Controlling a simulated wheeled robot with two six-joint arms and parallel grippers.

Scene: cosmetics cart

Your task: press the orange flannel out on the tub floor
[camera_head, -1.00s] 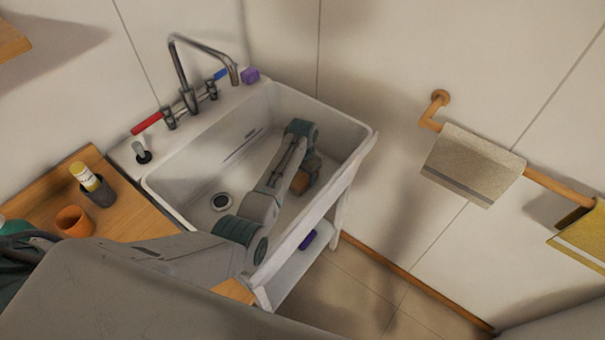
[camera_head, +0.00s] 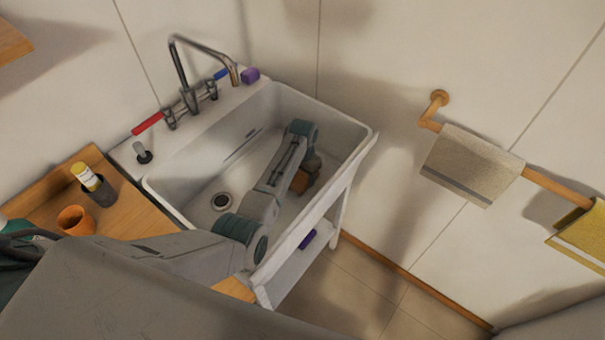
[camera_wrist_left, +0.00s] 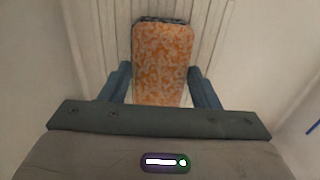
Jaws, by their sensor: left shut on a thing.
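The white tub (camera_head: 193,213) stands below the tap, with a round drain in its floor. My left arm reaches down into it, and my left gripper (camera_head: 303,182) is low at the tub's right end, largely hidden by the arm. In the left wrist view the orange flannel (camera_wrist_left: 163,50) shows as a thick, mottled orange block with a dark far end. The fingers of my left gripper (camera_wrist_left: 160,85) lie along both its sides, shut on it. Pale ribbed tub floor (camera_wrist_left: 205,25) shows beyond and beside it. Whether the flannel touches the floor is unclear. My right gripper is not in view.
The tap (camera_head: 188,95) arches over the tub's back rim, with a purple block (camera_head: 250,76) beside it. An orange cup (camera_head: 76,220) and a bottle in a dark holder (camera_head: 100,190) stand on the wooden counter at left. Towels (camera_head: 472,165) hang on the right wall rail.

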